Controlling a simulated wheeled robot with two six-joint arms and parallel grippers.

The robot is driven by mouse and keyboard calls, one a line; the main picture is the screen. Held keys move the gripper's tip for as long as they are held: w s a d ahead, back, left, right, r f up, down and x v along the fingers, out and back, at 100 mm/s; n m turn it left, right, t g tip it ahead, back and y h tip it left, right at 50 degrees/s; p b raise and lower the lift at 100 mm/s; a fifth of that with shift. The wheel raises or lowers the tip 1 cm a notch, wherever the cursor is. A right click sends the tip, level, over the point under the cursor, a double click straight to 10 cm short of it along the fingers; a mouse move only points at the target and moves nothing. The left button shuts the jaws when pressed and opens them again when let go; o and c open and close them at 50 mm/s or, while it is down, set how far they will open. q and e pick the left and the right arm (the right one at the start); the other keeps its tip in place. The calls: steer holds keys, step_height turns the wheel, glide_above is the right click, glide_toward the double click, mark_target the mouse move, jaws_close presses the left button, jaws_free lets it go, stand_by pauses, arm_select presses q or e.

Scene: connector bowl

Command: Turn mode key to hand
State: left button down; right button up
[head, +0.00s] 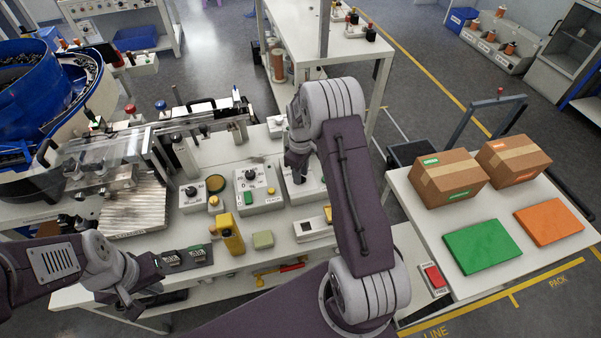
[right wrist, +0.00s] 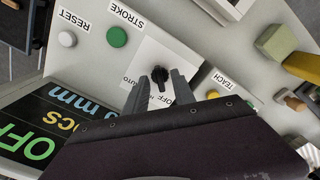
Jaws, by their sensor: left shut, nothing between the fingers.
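The mode key is a black knob (right wrist: 161,76) on a white plate (right wrist: 178,58) in the right wrist view. OFF and AUTO are legible beside it, upside down; a third label is not clear. My right gripper (right wrist: 159,92) is open, with one finger on each side of the knob's near part; I cannot tell whether they touch it. In the head view my right gripper (head: 298,163) is over a pale control box (head: 314,193), and the arm hides the knob. My left gripper (head: 130,305) is shut and empty at the front left edge of the bench.
Near the knob are a green STROKE button (right wrist: 117,37), a white RESET button (right wrist: 67,39) and a yellow button (right wrist: 213,94) by TEACH. Other knob boxes (head: 257,190) stand left of my right arm. A yellow object (head: 230,237) stands at the bench front.

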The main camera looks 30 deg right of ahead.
jaws_close()
steer(key=shift+m, duration=0.3)
steer(key=m+p, duration=0.1)
steer(key=m, duration=0.2)
steer(key=shift+m, duration=0.3)
steer(key=shift+m+p, duration=0.6)
steer(key=shift+m, duration=1.7)
jaws_free()
